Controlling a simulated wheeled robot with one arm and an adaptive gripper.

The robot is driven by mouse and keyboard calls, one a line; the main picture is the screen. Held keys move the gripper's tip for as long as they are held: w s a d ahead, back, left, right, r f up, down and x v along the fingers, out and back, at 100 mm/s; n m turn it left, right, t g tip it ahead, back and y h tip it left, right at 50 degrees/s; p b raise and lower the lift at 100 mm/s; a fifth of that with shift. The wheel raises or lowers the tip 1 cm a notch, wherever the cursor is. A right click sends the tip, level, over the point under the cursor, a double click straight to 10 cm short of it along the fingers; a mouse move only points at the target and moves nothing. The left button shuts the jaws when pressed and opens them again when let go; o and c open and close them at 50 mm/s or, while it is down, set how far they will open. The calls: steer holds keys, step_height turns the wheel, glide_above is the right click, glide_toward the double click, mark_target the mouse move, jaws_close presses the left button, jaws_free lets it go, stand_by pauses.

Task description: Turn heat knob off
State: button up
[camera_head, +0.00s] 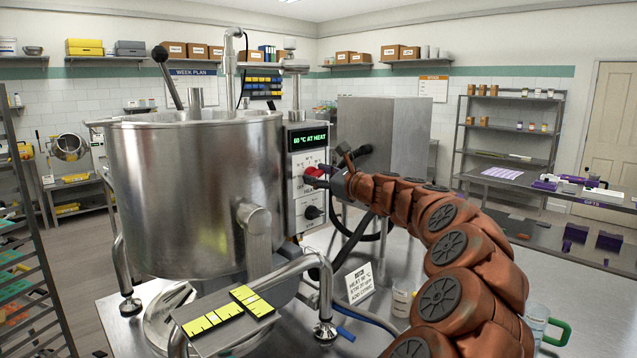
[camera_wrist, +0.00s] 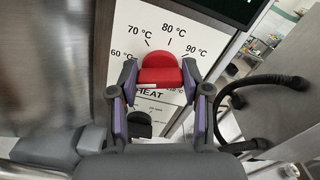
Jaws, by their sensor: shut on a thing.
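The red heat knob (camera_wrist: 159,72) sits on a white panel with a dial marked 60, 70, 80 and 90 °C and the word HEAT below it. In the head view the knob (camera_head: 313,172) is on the control box beside the large steel kettle (camera_head: 185,195). My gripper (camera_wrist: 160,78) is shut on the knob, one finger on each side. In the head view my gripper (camera_head: 326,177) reaches it from the right and partly hides the dial. A small pale mark shows at the knob's lower edge; I cannot tell its exact setting.
A green-lettered display (camera_head: 309,140) above the knob reads about 60 °C AT HEAT. A black knob (camera_head: 313,212) sits below the red one. A black cable (camera_wrist: 245,90) hangs at the right. A white note card (camera_head: 359,283) stands on the steel table.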

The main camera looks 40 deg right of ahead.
steer(key=n+b, duration=0.1)
steer(key=n, duration=0.1)
steer(key=n+b, duration=0.2)
steer(key=shift+a+f+n+b, duration=0.15)
steer(key=shift+n+b, duration=0.15)
stand_by(0.5)
steer(key=o, duration=1.2)
steer(key=shift+c, duration=0.2)
steer(key=shift+s, duration=0.1)
steer(key=s, duration=1.1)
steer(key=shift+s, duration=0.4)
steer(key=shift+a, duration=0.1)
